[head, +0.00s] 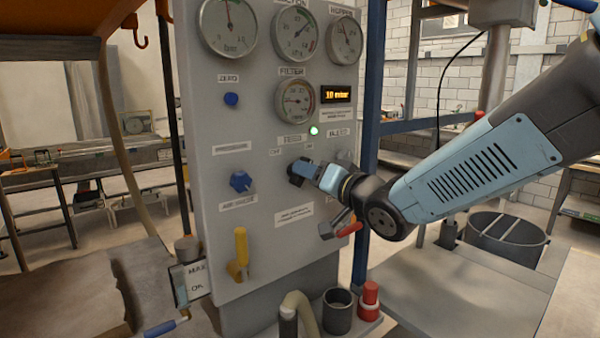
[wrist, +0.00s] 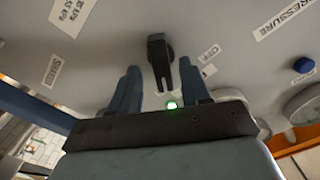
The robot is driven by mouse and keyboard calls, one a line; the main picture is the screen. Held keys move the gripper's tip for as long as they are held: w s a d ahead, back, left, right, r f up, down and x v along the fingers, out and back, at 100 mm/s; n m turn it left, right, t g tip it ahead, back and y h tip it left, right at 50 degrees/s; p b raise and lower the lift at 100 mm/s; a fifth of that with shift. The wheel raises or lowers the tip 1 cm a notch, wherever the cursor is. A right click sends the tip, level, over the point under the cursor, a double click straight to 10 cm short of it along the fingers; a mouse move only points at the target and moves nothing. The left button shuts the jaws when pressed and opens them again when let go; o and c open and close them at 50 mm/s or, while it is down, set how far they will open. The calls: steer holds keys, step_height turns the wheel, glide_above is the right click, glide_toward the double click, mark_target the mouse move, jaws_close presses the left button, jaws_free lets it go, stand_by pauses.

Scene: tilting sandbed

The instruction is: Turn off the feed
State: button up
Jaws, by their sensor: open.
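The grey control panel (head: 225,155) stands upright, with a FEED label (head: 292,139) and a lit green lamp (head: 314,131) beside it. My gripper (head: 301,172) is at the panel just below that label and hides the switch in the head view. In the wrist view, a black feed switch (wrist: 160,62) shows between the two fingers of my gripper (wrist: 158,72), which are open with gaps on both sides. An OFF label (wrist: 209,54) is right of the switch there. The green lamp (wrist: 171,104) is also visible. I cannot tell whether a finger touches the switch.
Round gauges (head: 295,101) and a lit display (head: 336,94) are above my gripper. A blue post (head: 371,90) stands right of the panel.

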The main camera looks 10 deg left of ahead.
steer(key=shift+x, duration=0.85)
